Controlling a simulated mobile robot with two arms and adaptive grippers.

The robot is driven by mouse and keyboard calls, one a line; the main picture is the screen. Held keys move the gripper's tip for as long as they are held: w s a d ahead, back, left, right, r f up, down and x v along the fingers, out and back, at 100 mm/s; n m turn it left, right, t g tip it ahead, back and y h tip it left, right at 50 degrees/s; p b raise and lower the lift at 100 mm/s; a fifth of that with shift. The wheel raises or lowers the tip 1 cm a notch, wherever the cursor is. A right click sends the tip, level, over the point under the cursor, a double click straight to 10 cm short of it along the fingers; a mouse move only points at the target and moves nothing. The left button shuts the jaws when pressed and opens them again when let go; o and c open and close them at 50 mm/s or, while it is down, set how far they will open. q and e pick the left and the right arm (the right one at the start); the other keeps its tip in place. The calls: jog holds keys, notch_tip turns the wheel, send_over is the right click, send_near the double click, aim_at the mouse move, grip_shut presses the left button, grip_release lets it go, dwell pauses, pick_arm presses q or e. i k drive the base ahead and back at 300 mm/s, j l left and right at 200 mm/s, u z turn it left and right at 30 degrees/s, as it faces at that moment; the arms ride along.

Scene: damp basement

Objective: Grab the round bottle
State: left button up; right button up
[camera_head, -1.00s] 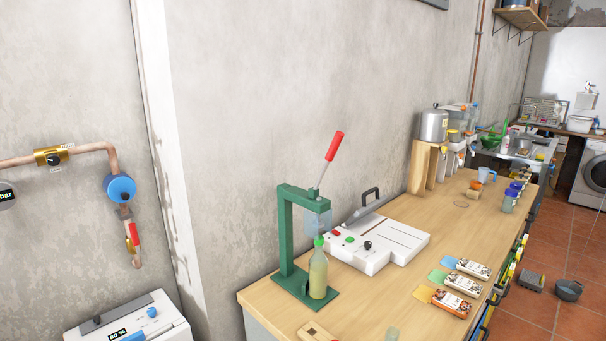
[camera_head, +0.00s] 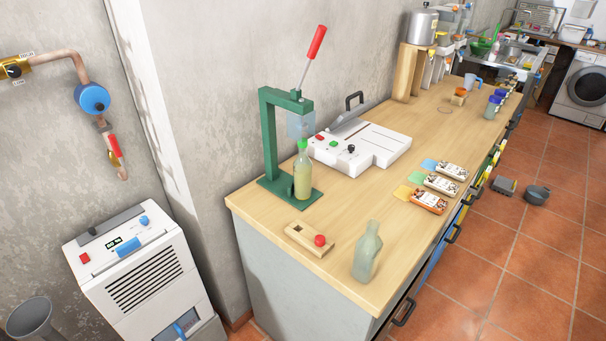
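Two bottles are near the front end of the wooden counter. One bottle (camera_head: 303,176) holds yellowish liquid, has a green top and stands upright on the base of the green press (camera_head: 268,140). The other, a pale greenish translucent bottle (camera_head: 367,255), stands upright and apart near the front edge and looks empty. I cannot tell for sure which one the task calls round. Neither of my grippers is in view.
A wooden block with a red knob (camera_head: 310,240) lies between the press and the pale bottle. A white sealing machine (camera_head: 360,145) and several small packets (camera_head: 440,184) are behind. The counter (camera_head: 365,205) is clear around the pale bottle. A white dehumidifier (camera_head: 140,275) stands left.

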aim_at(302, 165)
jog(key=i+j, duration=0.35)
jog(key=i+j+z, duration=0.45)
jog(key=j+z, duration=0.2)
jog(key=i+j+z, duration=0.15)
jog(key=j+z, duration=0.2)
jog(key=z, duration=0.45)
